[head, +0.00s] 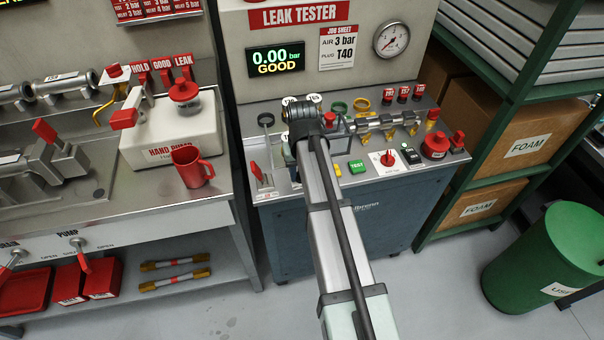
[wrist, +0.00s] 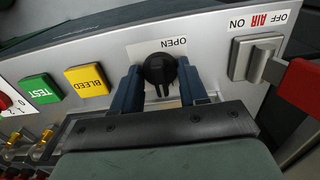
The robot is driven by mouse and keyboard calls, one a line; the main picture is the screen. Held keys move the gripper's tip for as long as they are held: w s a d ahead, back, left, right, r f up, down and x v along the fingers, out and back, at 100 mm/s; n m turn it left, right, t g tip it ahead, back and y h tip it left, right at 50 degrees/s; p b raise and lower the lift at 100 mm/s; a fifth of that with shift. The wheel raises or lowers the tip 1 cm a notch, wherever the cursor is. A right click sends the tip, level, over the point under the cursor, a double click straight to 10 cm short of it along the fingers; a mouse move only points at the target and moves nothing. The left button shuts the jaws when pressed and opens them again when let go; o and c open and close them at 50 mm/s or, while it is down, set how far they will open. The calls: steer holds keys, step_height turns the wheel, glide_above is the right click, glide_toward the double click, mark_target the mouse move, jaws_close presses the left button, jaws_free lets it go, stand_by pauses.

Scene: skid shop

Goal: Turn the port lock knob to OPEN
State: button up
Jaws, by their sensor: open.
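The port lock knob (wrist: 160,66) is black and round, with a ribbed part pointing down in the wrist view. It sits on a white label plate on the sloped front panel (wrist: 215,45). The word OPEN (wrist: 174,42) reads upside down just above the knob. My gripper (wrist: 160,76) is open, with one blue finger on each side of the knob. I cannot tell whether either finger touches it. The hand hides the lower part of the label. In the head view my arm covers the knob and the fingers.
The yellow BLEED button (wrist: 87,80) and green TEST button (wrist: 40,89) are left of the knob in the wrist view. The AIR switch (wrist: 255,60) with its red lever (wrist: 303,78) is to the right. In the head view, a metal part (head: 380,122) lies on the bench beyond my arm.

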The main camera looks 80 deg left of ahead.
steer(key=c, duration=0.3)
steer(key=shift+n, duration=1.1)
steer(key=shift+n, duration=1.1)
steer(key=shift+n, duration=1.1)
